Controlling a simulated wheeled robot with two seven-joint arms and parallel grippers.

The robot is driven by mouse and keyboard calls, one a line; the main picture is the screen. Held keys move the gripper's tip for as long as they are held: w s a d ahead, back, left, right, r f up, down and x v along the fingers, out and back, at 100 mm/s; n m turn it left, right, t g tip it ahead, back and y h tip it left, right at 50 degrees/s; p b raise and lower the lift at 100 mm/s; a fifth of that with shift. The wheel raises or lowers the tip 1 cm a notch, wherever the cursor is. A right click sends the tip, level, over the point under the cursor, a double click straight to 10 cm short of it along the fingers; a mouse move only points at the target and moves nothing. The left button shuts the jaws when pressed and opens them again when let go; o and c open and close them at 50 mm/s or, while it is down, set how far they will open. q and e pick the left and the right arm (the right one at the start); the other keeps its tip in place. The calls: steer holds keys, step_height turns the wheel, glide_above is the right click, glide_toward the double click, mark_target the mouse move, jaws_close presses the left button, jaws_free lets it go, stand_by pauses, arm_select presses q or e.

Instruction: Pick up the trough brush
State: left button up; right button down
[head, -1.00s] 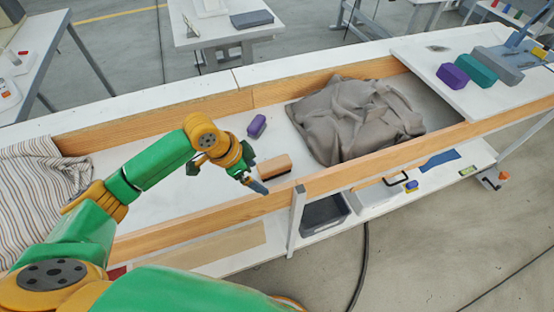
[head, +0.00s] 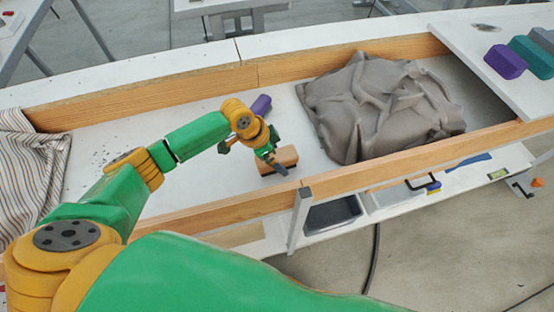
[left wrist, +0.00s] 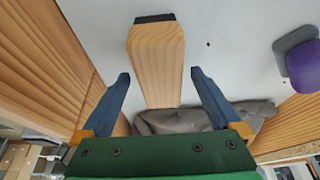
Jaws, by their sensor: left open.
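The trough brush (head: 287,154) is a wooden block with a dark bristle edge on the white trough floor, near the front wooden wall. In the left wrist view, its pale wooden body (left wrist: 157,62) lies between the blue fingers, with a dark strip at its far end. My left gripper (head: 276,165) is open and overlaps the brush in the head view. In the wrist view, the open fingers (left wrist: 160,75) show a gap on each side of the wood. Part of the brush is hidden behind the gripper in the head view. My right gripper is not in view.
A purple block (head: 261,105) lies just behind my left gripper. A crumpled grey cloth (head: 375,105) fills the trough to the right. A striped cloth (head: 28,170) lies at the left. Wooden walls (head: 150,98) edge the trough, with bare floor left of the arm.

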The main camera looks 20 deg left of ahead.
arm_select(q)
steer(key=shift+f, duration=0.3)
stand_by(0.5)
steer(key=c, duration=1.5)
